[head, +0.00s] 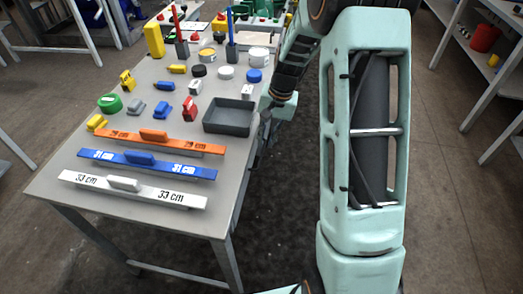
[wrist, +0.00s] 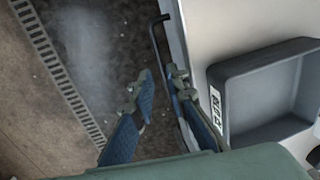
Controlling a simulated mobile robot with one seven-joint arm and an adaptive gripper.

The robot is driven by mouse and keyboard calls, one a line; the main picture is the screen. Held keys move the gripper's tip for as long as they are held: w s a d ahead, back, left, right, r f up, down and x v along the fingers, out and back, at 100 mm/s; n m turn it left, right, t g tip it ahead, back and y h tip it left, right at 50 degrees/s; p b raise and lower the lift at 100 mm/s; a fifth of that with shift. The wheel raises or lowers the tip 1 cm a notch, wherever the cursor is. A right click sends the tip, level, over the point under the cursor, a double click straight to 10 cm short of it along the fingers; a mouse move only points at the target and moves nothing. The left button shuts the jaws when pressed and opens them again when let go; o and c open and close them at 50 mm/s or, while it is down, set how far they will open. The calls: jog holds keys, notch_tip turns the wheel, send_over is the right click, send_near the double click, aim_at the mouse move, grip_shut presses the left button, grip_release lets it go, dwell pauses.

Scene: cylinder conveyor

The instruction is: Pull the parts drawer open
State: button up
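My gripper (wrist: 160,82) is open, pointing down beside the table's edge, with its two blue-padded fingers apart. A thin dark bar handle (wrist: 157,42) runs along the table's side in the wrist view. Its lower part passes close to the right finger and is partly hidden by it. I cannot tell whether the finger touches it. Nothing is seen clamped between the fingers. The drawer front is not clearly visible. In the head view the arm's end reaches down at the table's right edge, and the fingers and handle are hidden there.
A dark grey tray (head: 230,130) lies on the table near that edge; it also shows in the wrist view (wrist: 222,75). White, blue and orange marked bars (head: 165,142) and several small parts cover the tabletop. Floor (head: 278,225) beside the table is clear.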

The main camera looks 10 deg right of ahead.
aim_at(262, 155)
jog(key=f, duration=0.4)
jog(key=a+f, duration=0.1)
jog(key=f, duration=0.1)
jog(key=shift+w, duration=0.25)
jog(key=shift+c, duration=0.2)
grip_shut()
jog(key=shift+s, duration=0.1)
jog(key=s+d+b, duration=0.1)
jog(key=s+d, duration=0.3)
jog(key=d, duration=0.5)
jog(key=s+d+b, duration=0.1)
jog(key=s+d, duration=0.3)
jog(key=d, duration=0.6)
jog(key=s+d+b, duration=0.1)
jog(key=s+d, duration=0.3)
jog(key=d, duration=0.5)
jog(key=shift+d+f, duration=0.15)
jog(key=shift+f, duration=0.05)
jog(key=shift+s, duration=0.1)
jog(key=shift+c, duration=1)
grip_release()
